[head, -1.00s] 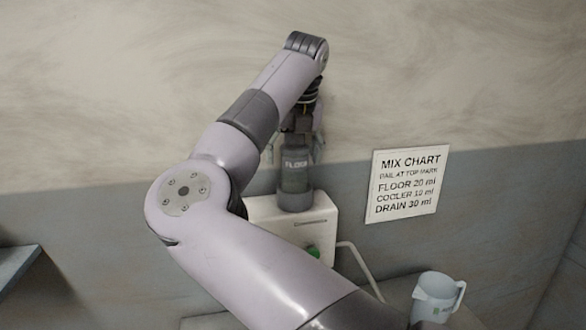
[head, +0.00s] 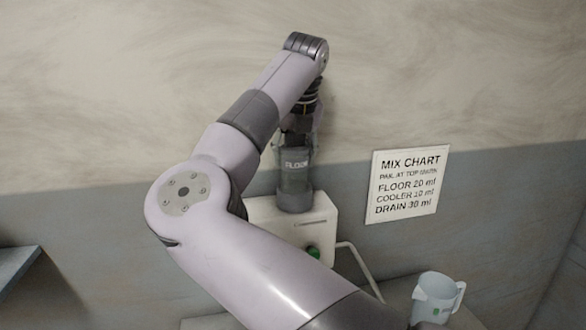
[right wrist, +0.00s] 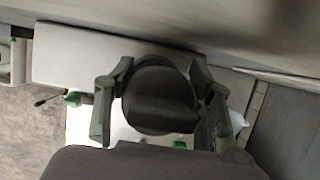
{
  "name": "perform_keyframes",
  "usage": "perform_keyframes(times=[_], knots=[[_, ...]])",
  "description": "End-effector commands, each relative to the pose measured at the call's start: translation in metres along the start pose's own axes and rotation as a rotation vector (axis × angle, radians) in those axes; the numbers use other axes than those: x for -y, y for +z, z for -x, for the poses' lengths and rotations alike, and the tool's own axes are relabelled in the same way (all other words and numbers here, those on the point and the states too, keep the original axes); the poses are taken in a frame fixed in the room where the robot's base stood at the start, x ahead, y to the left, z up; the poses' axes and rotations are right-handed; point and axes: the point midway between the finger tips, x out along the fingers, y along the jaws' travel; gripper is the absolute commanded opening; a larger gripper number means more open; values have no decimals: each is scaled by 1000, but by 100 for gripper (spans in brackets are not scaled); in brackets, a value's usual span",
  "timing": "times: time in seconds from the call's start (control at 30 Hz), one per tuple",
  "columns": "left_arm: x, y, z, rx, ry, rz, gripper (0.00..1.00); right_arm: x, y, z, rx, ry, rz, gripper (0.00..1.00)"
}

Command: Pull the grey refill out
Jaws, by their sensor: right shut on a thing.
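The grey refill (head: 295,180), a dark cylinder labelled FLOOR, stands upright in the top of the white dispenser (head: 262,212) on the wall. My right gripper (head: 298,140) comes down over it from above and is shut on its upper part. In the right wrist view the round dark end of the refill (right wrist: 160,95) lies between the two fingers of the right gripper (right wrist: 155,100). The refill's lower end is hidden inside the dispenser. My left gripper is not in view.
A MIX CHART sign (head: 407,186) hangs on the wall to the right. A pale blue jug (head: 434,298) stands on a surface at lower right. The dispenser has a green button (head: 313,252) and a tube (head: 358,268). A shelf edge (head: 15,265) is at far left.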

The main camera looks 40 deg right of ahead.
Motion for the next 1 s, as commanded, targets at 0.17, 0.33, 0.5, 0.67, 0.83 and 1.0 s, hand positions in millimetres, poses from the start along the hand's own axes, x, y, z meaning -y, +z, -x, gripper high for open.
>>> perform_keyframes(times=[0.17, 0.33, 0.5, 0.67, 0.83, 1.0], knots=[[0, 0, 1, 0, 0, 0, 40, 0, 1, 3, 1, 0, 0, 16], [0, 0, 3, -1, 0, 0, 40, 0, 2, 5, 1, 0, 0, 16], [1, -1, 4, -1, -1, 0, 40, 0, 3, 7, 1, 0, 0, 16], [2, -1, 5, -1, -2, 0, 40, 0, 4, 10, 1, 0, 0, 16], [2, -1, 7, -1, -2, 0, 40, 0, 5, 12, 1, 0, 0, 16], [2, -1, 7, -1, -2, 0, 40, 0, 6, 13, 1, 0, 0, 16]])
